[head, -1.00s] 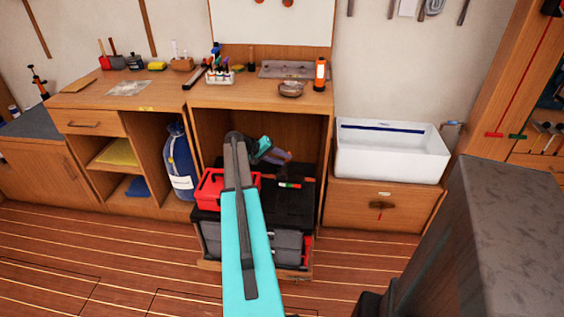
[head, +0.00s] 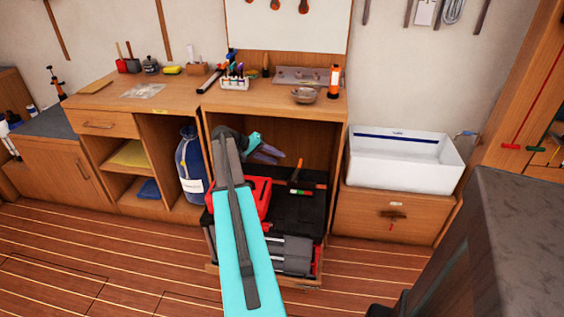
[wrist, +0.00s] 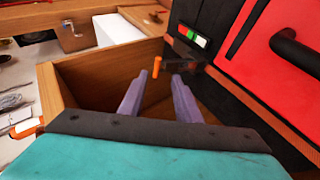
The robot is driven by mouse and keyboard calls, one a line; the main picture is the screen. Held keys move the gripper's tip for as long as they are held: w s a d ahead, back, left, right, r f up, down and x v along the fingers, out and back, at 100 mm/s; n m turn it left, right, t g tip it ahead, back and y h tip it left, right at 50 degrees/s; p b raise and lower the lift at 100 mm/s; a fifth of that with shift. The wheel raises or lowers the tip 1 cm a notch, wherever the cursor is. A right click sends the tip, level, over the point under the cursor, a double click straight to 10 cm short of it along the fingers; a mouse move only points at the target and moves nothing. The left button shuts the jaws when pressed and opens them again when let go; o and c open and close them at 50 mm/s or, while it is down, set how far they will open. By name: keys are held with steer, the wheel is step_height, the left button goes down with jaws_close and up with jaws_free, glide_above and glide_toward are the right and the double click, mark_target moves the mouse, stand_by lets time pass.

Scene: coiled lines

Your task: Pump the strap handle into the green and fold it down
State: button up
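The strap handle (head: 297,171) stands raised on the black toolbox in the head view, with orange on it. In the wrist view the handle (wrist: 182,64) is dark and blurred, and its orange end (wrist: 157,67) lies just beyond and between my fingertips. A coloured gauge strip (head: 305,187) sits at its base, orange and green. It shows green and white in the wrist view (wrist: 194,38); its pointer is too small to read. My gripper (head: 268,154) has purple fingers. It is open and empty (wrist: 159,80), apart from the handle.
A red box (head: 255,193) sits left on the black toolbox (head: 291,212), inside an open cabinet bay. Its black handle (wrist: 296,50) shows at right in the wrist view. Cabinet walls close around my gripper. A white sink (head: 404,160) stands to the right.

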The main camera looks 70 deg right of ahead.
steer(key=shift+v, duration=1.45)
steer(key=c, duration=0.6)
steer(key=shift+w+a+f, duration=0.1)
steer(key=shift+w+f, duration=0.05)
steer(key=shift+f, duration=0.05)
jaws_close()
steer(key=d+r+m+t+b, duration=0.1)
steer(key=d+t, duration=0.1)
steer(key=d+r+m+t+y+b, duration=0.1)
steer(key=d+r+m, duration=0.1)
steer(key=shift+d+t+y+b, duration=0.2)
steer(key=shift+t+y+b, duration=0.1)
steer(key=shift+t+b, duration=0.1)
